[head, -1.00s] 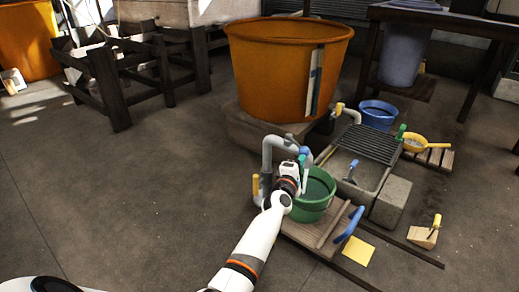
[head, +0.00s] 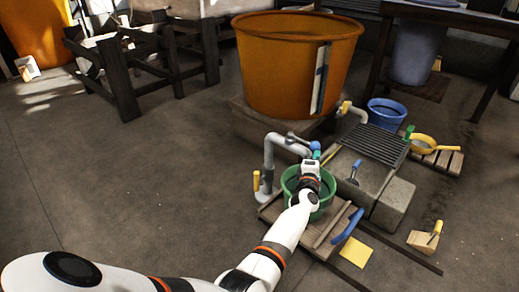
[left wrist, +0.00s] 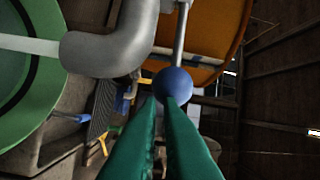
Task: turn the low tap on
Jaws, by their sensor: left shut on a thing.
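The low tap is a grey pipe (head: 268,158) that rises beside the green bucket (head: 291,182) and bends over it. Its lever ends in a blue ball knob (head: 315,145). In the left wrist view the knob (left wrist: 173,85) sits on a thin metal rod at the tips of my green fingers. My left gripper (head: 314,154) is shut on this knob, above the bucket. The wrist view also shows the grey pipe elbow (left wrist: 110,45) and the bucket's rim (left wrist: 45,95). The wrist hides part of the bucket. My right gripper is not in view.
The large orange tub (head: 290,65) stands behind the tap. A stone sink with a dark grate (head: 375,145) is to the right. A second pipe with a yellow handle (head: 346,107) and a blue bucket (head: 386,112) are farther back. Floor at the left is clear.

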